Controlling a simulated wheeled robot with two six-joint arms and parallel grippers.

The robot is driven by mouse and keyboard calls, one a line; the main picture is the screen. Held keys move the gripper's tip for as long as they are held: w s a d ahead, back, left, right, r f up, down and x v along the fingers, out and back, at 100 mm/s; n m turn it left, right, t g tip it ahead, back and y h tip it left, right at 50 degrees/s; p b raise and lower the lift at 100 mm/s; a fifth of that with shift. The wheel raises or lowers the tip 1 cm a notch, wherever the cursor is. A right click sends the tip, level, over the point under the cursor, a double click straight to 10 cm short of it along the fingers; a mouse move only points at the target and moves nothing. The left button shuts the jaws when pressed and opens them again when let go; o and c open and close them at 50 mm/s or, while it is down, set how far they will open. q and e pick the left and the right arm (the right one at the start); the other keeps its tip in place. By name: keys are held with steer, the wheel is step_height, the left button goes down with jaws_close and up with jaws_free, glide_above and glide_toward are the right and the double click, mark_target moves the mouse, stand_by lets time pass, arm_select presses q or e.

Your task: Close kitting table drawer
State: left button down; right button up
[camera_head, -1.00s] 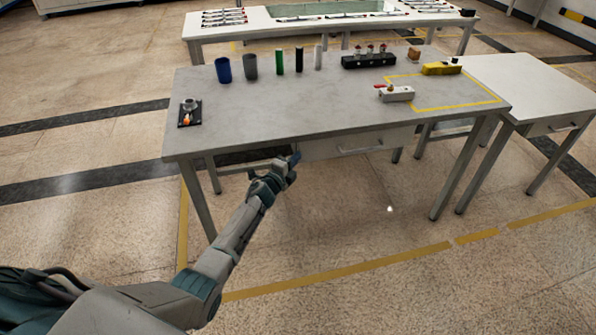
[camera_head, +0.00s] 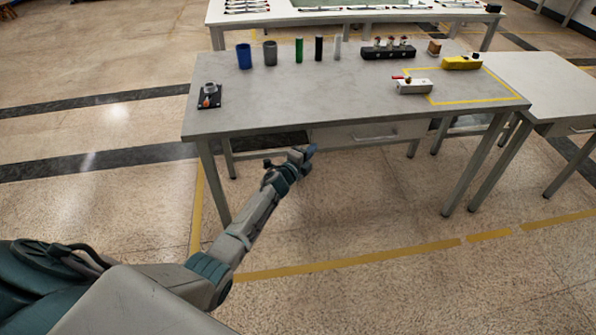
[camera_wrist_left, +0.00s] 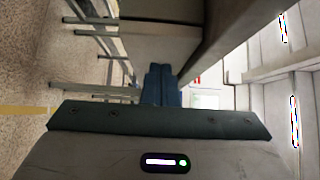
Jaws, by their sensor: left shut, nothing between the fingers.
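The grey kitting table (camera_head: 290,107) stands ahead of me. Its drawer (camera_head: 338,136) has a pale front with a bar handle (camera_head: 376,138) and sits under the front edge of the tabletop. I cannot tell whether a small gap remains behind that front. My left gripper (camera_head: 311,150) is just in front of and below the drawer's left end, apart from the handle; contact with the drawer cannot be made out. Its blue fingers (camera_wrist_left: 161,84) are together and empty in the left wrist view. My right gripper is not in view.
On the tabletop are a blue cup (camera_head: 243,56), a grey cup (camera_head: 270,53), several cylinders, a black holder (camera_head: 389,53), a white block (camera_head: 414,87) and a yellow tool (camera_head: 461,63). A side table (camera_head: 552,82) adjoins on the right. The floor before the table is clear.

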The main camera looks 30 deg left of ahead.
arm_select(q)
steer(key=s+a, duration=0.1)
steer(key=s, duration=0.9)
steer(key=s+a+f+n+g+y+p, duration=0.15)
steer(key=s+f+n+g, duration=0.35)
steer(key=s+f, duration=0.65)
steer(key=s+a+f+n+g+y, duration=0.1)
steer(key=s+f+n+g+y, duration=0.15)
steer(key=s+f+n, duration=0.9)
steer(key=s+d+f+n+g, duration=0.1)
steer(key=s+f+g, duration=0.2)
steer(key=s+f, duration=0.3)
steer(key=s+d+f+n+g, duration=0.1)
steer(key=s+f, duration=0.6)
steer(key=s, duration=0.7)
steer(key=s+d+f+n+g, duration=0.1)
steer(key=s+d+f+g, duration=0.2)
steer(key=s, duration=0.7)
step_height(320, 180, down, 4)
steer(key=shift+s+d+r+g, duration=0.25)
steer(key=shift+g, duration=0.7)
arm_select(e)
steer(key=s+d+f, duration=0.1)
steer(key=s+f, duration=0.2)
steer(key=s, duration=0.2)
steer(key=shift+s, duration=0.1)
